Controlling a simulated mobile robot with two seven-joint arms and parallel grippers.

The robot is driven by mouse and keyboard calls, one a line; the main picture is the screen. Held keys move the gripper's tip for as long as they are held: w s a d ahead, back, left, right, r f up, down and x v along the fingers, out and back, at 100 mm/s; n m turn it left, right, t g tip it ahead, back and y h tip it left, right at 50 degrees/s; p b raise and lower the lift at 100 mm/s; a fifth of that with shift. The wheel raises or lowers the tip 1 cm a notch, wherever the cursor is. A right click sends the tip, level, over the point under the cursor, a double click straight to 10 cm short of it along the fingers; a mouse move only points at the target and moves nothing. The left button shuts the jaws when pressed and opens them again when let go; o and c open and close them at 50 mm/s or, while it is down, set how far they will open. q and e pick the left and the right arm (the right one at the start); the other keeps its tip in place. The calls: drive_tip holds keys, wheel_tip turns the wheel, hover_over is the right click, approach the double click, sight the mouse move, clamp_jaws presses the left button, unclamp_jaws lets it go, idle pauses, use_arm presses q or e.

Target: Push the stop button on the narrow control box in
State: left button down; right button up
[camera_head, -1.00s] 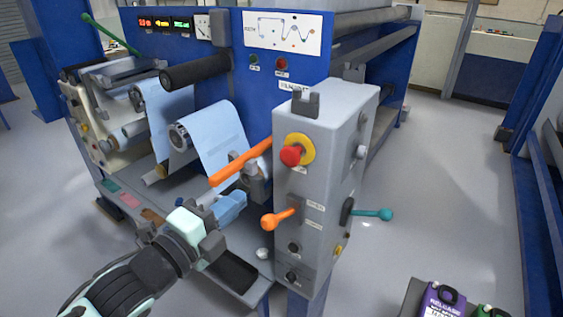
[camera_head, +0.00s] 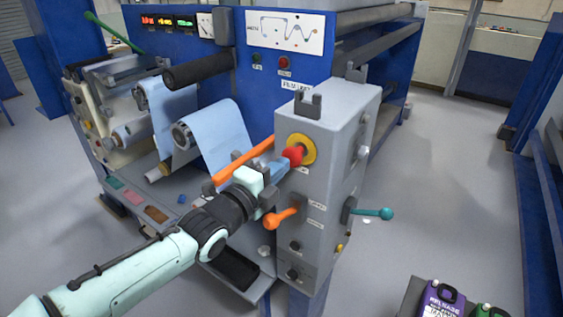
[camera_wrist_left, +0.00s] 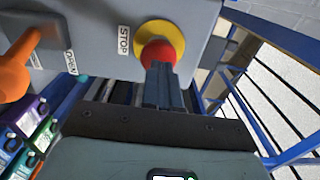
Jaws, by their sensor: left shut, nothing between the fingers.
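The narrow grey control box (camera_head: 320,200) stands at the centre of the head view. Its red stop button (camera_head: 293,154) sits on a yellow ring (camera_head: 303,147) high on the front face. In the left wrist view, the red button (camera_wrist_left: 157,54) and yellow ring (camera_wrist_left: 160,34) are beside a STOP label (camera_wrist_left: 124,40). My left gripper (camera_head: 281,164) is shut and empty. Its fingertips (camera_wrist_left: 160,70) are right at the button and cover its lower part. They look to be touching it, but I cannot tell whether it is pressed in. My right gripper is not in view.
An orange lever (camera_head: 278,218) and dark knobs are below the button. A longer orange handle (camera_head: 240,162) is just left of the box. A teal-tipped lever (camera_head: 372,213) sticks out on the right side.

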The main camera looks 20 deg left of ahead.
sight(294, 155)
use_arm(q)
drive_tip(key=shift+w+d, duration=0.25)
drive_tip(key=shift+w, duration=0.35)
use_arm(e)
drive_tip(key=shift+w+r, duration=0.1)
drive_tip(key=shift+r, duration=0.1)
use_arm(q)
drive_tip(key=shift+w+d+r+b, duration=0.15)
drive_tip(key=shift+w+d+b, duration=0.1)
drive_tip(key=shift+w+b, duration=0.35)
drive_tip(key=shift+r, duration=0.1)
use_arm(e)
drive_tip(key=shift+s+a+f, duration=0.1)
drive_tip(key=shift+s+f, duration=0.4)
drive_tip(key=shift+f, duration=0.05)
